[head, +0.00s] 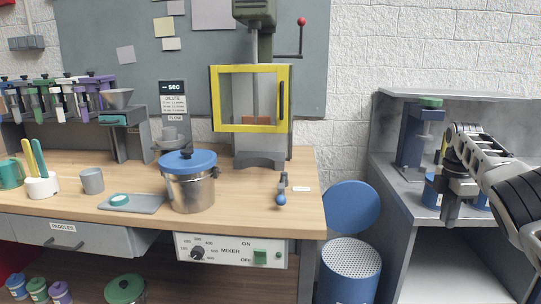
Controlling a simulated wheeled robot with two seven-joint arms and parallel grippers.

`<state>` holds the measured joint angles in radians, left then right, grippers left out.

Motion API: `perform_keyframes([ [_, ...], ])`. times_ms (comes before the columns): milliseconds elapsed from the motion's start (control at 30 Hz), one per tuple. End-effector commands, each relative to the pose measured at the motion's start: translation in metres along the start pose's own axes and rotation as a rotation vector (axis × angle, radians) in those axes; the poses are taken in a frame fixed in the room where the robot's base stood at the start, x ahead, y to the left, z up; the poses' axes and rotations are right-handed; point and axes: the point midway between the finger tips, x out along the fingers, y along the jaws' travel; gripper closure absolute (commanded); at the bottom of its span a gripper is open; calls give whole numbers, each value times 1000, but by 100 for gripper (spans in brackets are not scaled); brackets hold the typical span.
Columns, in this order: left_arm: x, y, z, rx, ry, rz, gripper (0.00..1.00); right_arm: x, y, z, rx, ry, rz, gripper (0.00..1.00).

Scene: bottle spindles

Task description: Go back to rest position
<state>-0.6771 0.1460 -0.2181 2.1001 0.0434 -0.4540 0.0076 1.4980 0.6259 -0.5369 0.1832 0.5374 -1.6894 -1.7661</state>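My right gripper (452,208) and forearm come in from the right edge. The gripper hangs pointing down in front of the grey booth (399,185) at the right. Its fingers overlap in this view, so I cannot tell whether they are apart or closed. I see nothing clearly held in it. Parts of blue containers (432,192) show behind it, partly hidden. My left gripper and arm are not in view.
A wooden bench (240,208) carries a blue-lidded pot (190,188), a grey cup (92,181) and a yellow-framed press (214,98). Bottles on spindles (60,98) line the left.

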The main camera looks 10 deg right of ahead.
Motion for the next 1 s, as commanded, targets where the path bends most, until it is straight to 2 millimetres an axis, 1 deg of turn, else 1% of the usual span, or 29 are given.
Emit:
perform_keyframes([
  [33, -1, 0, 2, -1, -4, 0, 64, 10, 4, -6, -2, -23, 9, 85],
  [100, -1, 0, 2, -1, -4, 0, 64, 23, 10, -13, 2, -51, 26, 85],
  [267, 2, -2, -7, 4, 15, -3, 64, 57, 21, -33, 12, -111, 76, 85],
  [367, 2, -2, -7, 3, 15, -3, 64, 83, 26, -50, 17, -142, 115, 85],
  [467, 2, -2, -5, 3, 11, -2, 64, 116, 27, -73, 20, -162, 165, 85],
  [567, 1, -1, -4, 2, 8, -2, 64, 159, 22, -105, 23, -163, 231, 85],
  [600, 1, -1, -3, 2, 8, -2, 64, 180, 17, -120, 27, -153, 263, 85],
  [667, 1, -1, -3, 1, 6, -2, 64, 213, 3, -148, 37, -120, 311, 85],
  [700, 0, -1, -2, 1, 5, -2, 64, 234, -10, -168, 49, -88, 343, 85],
  [767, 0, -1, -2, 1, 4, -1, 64, 262, -33, -195, 75, -26, 385, 85],
  [800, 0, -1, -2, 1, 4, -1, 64, 279, -51, -214, 97, 24, 409, 85],
  [867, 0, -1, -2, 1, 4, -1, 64, 300, -82, -239, 141, 108, 437, 85],
  [900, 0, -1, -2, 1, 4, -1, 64, 310, -104, -255, 176, 169, 451, 85],
  [967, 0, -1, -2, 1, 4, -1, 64, 321, -138, -276, 239, 267, 466, 85],
  [1000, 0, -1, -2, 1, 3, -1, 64, 325, -162, -289, 288, 333, 468, 85],
])
